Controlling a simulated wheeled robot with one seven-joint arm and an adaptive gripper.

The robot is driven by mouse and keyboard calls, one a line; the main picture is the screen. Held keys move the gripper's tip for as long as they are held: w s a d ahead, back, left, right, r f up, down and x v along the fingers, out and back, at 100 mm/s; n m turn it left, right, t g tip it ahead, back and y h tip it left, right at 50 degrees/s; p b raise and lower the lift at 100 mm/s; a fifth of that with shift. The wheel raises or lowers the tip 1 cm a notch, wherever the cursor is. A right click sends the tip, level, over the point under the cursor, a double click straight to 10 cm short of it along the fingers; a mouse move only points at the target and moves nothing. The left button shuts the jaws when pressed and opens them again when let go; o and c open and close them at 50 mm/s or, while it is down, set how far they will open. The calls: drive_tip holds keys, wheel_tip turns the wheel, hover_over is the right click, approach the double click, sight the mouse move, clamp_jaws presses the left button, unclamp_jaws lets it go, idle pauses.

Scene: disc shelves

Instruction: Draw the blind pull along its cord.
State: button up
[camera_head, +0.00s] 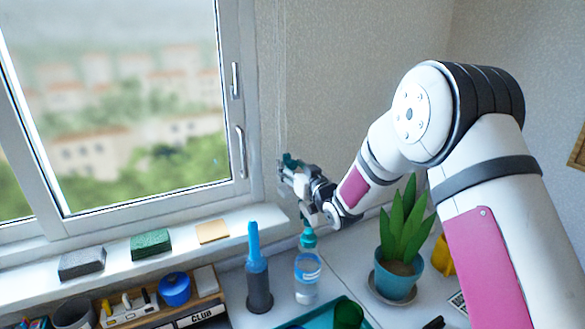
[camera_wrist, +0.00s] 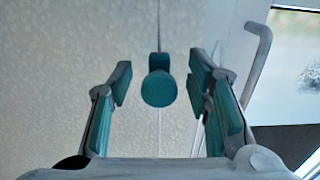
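In the wrist view, the blind pull (camera_wrist: 158,88) is a teal knob with a round end and a smaller neck. A thin cord (camera_wrist: 159,35) runs from it toward the top of the picture. My gripper (camera_wrist: 160,78) is open, with one teal-padded finger on each side of the pull and a visible gap on both sides. In the head view, my gripper (camera_head: 291,182) is by the wall just right of the window. Thin cords (camera_head: 280,75) come down the wall to it. Teal shapes around the gripper there cannot be clearly told apart as pads or pull.
The window handle (camera_head: 241,150) is left of my gripper. Several blocks lie on the sill (camera_head: 112,255). The wall (camera_head: 345,90) above is clear.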

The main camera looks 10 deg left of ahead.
drive_tip(key=shift+s+d+r, duration=0.1)
drive_tip(key=shift+r, duration=0.05)
drive_tip(key=v, duration=1.1)
drive_tip(key=shift+s+d, duration=0.2)
drive_tip(key=shift+s, duration=0.1)
drive_tip(key=s+d+r+m+g+h, duration=0.2)
drive_tip(key=s+d+r+h, duration=0.2)
drive_tip(key=s+d, duration=0.3)
drive_tip(key=s+d+r+m+g+h, duration=0.2)
drive_tip(key=s+d+r+h, duration=0.3)
drive_tip(key=d, duration=0.4)
drive_tip(key=s+d+m+g, duration=0.1)
drive_tip(key=s+d+g, duration=0.1)
drive_tip(key=s, duration=1.1)
drive_tip(key=s+d+f+m+g+h, duration=0.1)
drive_tip(key=s+d+g, duration=0.2)
drive_tip(key=s, duration=1.1)
drive_tip(key=shift+s+d+f+m+g, duration=0.2)
drive_tip(key=shift+f+m+g, duration=0.15)
drive_tip(key=shift+g, duration=0.25)
